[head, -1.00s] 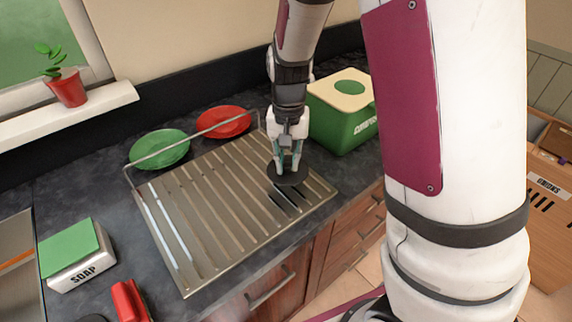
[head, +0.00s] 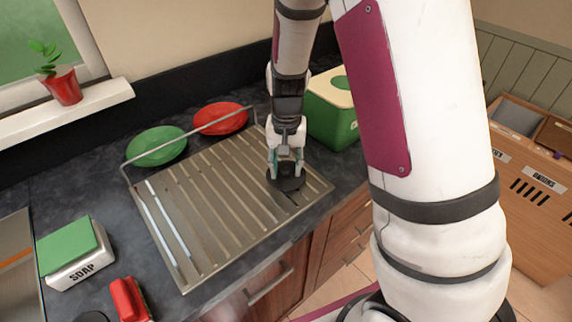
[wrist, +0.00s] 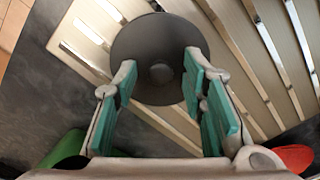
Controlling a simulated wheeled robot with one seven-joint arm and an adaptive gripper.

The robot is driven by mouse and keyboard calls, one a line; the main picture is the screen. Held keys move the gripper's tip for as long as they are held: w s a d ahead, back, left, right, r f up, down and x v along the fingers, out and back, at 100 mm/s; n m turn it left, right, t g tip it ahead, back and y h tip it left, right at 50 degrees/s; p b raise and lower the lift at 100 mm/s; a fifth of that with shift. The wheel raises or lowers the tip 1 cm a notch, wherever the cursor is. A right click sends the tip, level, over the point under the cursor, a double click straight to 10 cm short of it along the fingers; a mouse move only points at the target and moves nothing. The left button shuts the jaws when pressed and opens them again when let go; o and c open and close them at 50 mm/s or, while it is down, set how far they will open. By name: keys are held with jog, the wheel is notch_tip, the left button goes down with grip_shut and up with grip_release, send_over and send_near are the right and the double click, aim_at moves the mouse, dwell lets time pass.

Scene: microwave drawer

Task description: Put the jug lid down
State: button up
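The jug lid (head: 288,185) is a dark round disc with a small central knob. It appears to lie flat on the right end of the metal drying rack (head: 215,235), near the rack's right edge. In the wrist view the lid (wrist: 158,40) is just beyond my fingertips, over the pale ribs. My gripper (head: 286,174) is right above the lid, pointing down. Its teal-padded fingers (wrist: 160,66) stand apart on both sides of the knob, with gaps visible. Whether the lid's underside fully touches the rack is hidden.
A green plate (head: 157,147) and a red plate (head: 220,118) stand behind the rack's wire rail. A soap box (head: 75,262) and a red object (head: 128,299) lie left.

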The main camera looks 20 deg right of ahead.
aim_at(286, 170)
jog(key=shift+r, duration=0.15)
notch_tip(286, 170, up, 12)
jog(key=s+r+n+t, duration=0.2)
jog(key=s+r, duration=0.4)
jog(key=s, duration=0.4)
jog(key=s+r+n+t, duration=0.3)
jog(key=s+r, duration=0.3)
jog(key=s, duration=0.4)
jog(key=shift+s+a+r, duration=0.2)
jog(key=shift+s+r, duration=0.05)
jog(key=shift+r, duration=0.05)
jog(key=shift+a, duration=0.15)
jog(key=shift+c, duration=0.6)
